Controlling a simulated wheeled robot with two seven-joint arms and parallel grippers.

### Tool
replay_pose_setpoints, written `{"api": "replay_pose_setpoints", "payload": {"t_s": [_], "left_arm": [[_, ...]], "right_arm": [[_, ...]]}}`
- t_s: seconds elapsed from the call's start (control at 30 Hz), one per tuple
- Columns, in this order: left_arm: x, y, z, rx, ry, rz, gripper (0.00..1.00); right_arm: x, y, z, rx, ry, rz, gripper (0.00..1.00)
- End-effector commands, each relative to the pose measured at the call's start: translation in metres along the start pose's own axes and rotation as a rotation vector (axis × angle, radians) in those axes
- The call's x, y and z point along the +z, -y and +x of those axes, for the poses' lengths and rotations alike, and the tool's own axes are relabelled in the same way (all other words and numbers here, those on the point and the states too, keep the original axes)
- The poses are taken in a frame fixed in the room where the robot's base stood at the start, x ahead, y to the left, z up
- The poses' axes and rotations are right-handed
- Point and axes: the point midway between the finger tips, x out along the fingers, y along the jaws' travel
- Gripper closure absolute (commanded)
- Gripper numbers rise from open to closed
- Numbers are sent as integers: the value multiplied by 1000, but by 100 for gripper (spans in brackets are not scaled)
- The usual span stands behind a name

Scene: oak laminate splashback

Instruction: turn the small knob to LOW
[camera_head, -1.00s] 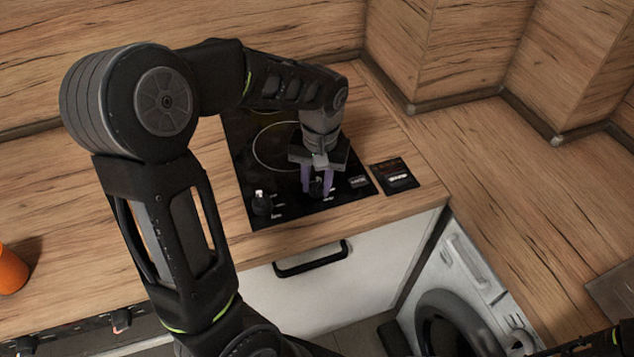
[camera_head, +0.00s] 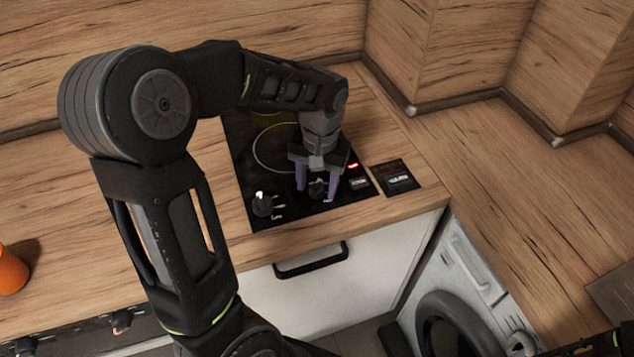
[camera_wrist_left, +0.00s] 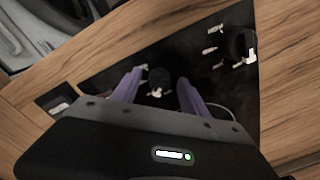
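The small black knob (camera_head: 318,187) stands at the front right of the black hob (camera_head: 285,212). My left gripper (camera_head: 316,190) points down over it, with its purple fingers apart on either side of the knob. In the left wrist view the small knob (camera_wrist_left: 160,79) shows between the spread fingers (camera_wrist_left: 158,88), with a visible gap on each side. A white mark shows by its lower edge; the labels around it are too small to read. A larger black knob (camera_head: 262,204) with a white mark sits to the left. My right gripper does not show.
A red light (camera_head: 352,165) glows on the hob, right of the gripper. A small black panel (camera_head: 396,178) lies on the worktop to the right. A white drawer front with a black handle (camera_head: 311,259) is below. An orange object (camera_head: 12,271) stands at far left.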

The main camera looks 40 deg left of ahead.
Motion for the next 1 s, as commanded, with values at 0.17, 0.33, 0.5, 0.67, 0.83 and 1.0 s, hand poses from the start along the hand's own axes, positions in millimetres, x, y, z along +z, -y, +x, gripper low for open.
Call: {"api": "replay_pose_setpoints", "payload": {"t_s": [0.17,0.33,0.5,0.67,0.83,1.0], "left_arm": [[0,0,0,0,1,0,48],[-1,0,-6,1,-2,0,48],[-1,-1,-28,2,-4,0,48],[-1,-1,-55,2,-3,0,48],[0,0,-74,1,-1,0,48],[0,0,-78,0,1,0,48]], "right_arm": [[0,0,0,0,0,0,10],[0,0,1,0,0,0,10],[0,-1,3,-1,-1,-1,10],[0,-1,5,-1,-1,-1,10],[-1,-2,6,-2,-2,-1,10],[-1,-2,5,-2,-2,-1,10]]}}
